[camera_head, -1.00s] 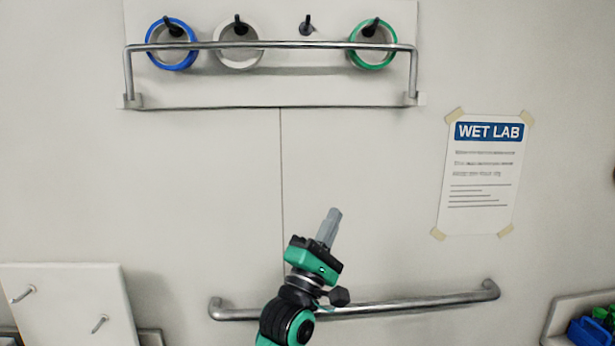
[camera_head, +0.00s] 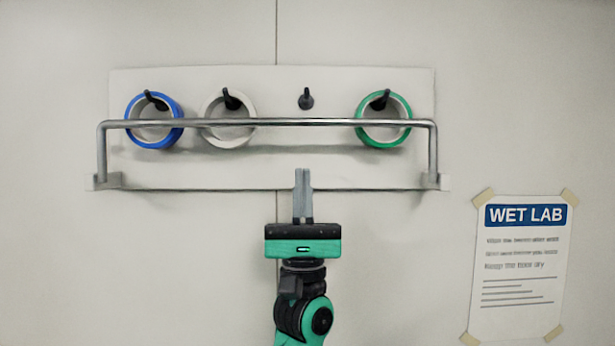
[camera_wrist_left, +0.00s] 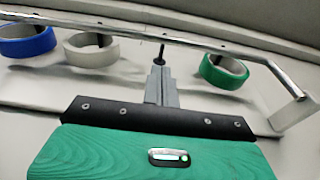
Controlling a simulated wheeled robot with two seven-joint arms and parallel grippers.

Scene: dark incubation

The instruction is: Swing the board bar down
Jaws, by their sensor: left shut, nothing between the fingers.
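The board bar (camera_head: 268,122) is a metal U-shaped bar raised across the front of the white board (camera_head: 330,180). Its two ends sit in brackets at the board's lower corners. It also shows in the left wrist view (camera_wrist_left: 135,31), crossing above the fingers. My left gripper (camera_head: 303,173) is shut and empty, pointing up, with its tips in front of the board's lower edge and below the bar's long rod in the picture. I see no contact with the bar. My right gripper is not in view.
A blue ring (camera_head: 153,140), a white ring (camera_head: 228,135) and a green ring (camera_head: 383,138) hang on black pegs behind the bar. One peg (camera_head: 306,98) is bare. A WET LAB sheet (camera_head: 522,265) is taped to the wall at right. The wall below the board is clear.

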